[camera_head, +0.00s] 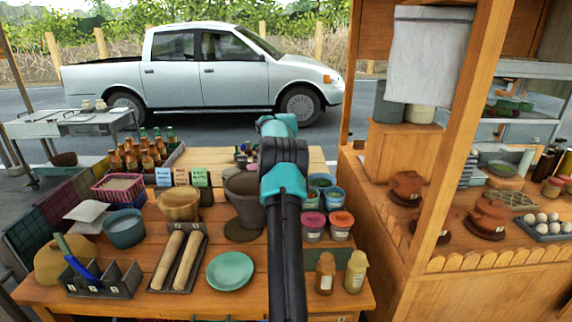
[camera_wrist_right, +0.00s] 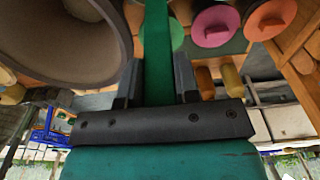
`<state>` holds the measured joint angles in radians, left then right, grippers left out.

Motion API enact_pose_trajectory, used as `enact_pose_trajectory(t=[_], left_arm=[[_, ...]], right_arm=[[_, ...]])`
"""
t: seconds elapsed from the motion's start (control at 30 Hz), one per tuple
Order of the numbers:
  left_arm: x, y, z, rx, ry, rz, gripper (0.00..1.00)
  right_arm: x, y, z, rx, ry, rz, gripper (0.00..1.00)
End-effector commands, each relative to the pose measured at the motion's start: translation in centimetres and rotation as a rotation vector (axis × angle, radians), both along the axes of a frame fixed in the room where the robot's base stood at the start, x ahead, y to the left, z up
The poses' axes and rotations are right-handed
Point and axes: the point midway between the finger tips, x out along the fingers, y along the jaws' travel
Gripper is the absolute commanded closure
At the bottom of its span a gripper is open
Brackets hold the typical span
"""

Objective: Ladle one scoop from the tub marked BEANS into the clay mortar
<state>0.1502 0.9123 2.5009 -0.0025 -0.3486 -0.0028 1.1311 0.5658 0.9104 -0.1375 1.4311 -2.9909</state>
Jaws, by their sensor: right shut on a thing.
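The clay mortar (camera_head: 247,190) is a dark brown bowl in the middle of the table, just left of my right arm. Its wide rim also fills the upper left of the right wrist view (camera_wrist_right: 75,68). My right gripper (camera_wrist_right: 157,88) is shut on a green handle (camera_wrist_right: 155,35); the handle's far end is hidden. In the head view my arm covers its fingers. Several open blue tubs (camera_head: 333,197) stand right of my arm, and tubs with a pink lid (camera_head: 313,219) and a red lid (camera_head: 341,219) stand nearer. No BEANS marking is legible. My left gripper is not in view.
A wooden bowl (camera_head: 179,204), a rolling-pin tray (camera_head: 178,257), a green plate (camera_head: 230,270) and a grey caddy (camera_head: 103,278) stand left. Two small bottles (camera_head: 325,272) are at the front right. A wooden post (camera_head: 462,130) rises at the right.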

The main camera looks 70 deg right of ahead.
Motion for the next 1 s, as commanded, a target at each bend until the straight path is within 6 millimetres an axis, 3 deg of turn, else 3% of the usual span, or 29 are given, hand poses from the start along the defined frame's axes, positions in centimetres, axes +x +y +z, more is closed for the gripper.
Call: enact_pose_trajectory(t=[0.3,1.0], left_arm=[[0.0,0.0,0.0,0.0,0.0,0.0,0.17],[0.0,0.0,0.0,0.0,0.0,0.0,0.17]], right_arm=[[0.0,0.0,-1.8,0.0,0.0,0.0,1.0],[0.0,0.0,-1.9,0.0,0.0,0.0,1.0]])
